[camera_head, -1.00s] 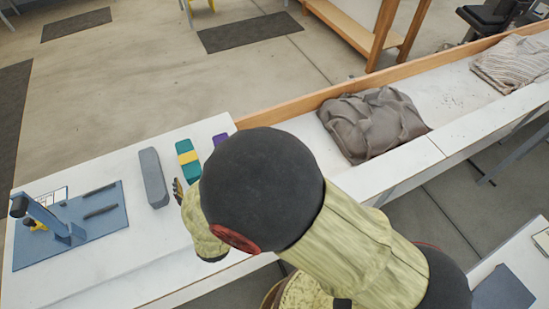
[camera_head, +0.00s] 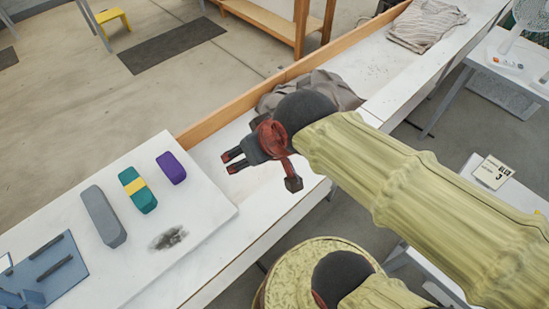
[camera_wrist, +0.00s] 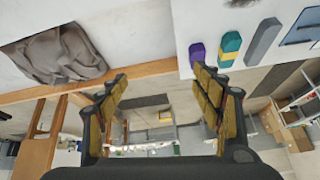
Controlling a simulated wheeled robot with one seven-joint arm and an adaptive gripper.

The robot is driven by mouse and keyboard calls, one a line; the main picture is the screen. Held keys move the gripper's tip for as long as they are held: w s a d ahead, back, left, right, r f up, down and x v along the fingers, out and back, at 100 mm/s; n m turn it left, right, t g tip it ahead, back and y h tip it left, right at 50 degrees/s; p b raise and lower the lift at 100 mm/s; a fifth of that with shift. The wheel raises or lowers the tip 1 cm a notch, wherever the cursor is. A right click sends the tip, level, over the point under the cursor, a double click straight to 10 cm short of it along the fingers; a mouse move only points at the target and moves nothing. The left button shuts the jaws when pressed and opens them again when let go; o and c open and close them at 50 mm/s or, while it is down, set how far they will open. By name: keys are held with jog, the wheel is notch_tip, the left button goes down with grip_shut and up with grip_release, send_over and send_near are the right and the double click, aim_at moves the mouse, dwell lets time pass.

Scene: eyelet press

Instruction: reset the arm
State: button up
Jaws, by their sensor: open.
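My gripper (camera_head: 233,160) is open and empty in the head view. It hangs over the white bench, to the right of the purple block, with its fingers pointing left. In the wrist view my gripper (camera_wrist: 165,90) shows two spread fingers with nothing between them. The blue eyelet press base (camera_head: 48,270) is at the lower left of the head view, partly cut off by the frame edge.
A grey block (camera_head: 103,216), a teal block with a yellow band (camera_head: 137,190) and a purple block (camera_head: 171,168) lie on the white tabletop (camera_head: 200,215) by a dark smudge. Grey cloth (camera_head: 340,88) lies partly behind my arm. A wooden rail (camera_head: 225,118) edges the bench.

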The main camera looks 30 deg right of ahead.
jog(key=s+d+h, duration=0.1)
jog(key=s+d, duration=0.3)
jog(key=s, duration=0.1)
jog(key=shift+r+m+g, duration=0.25)
jog(key=shift+m+g, duration=0.05)
jog(key=shift+g, duration=0.1)
dwell(0.8)
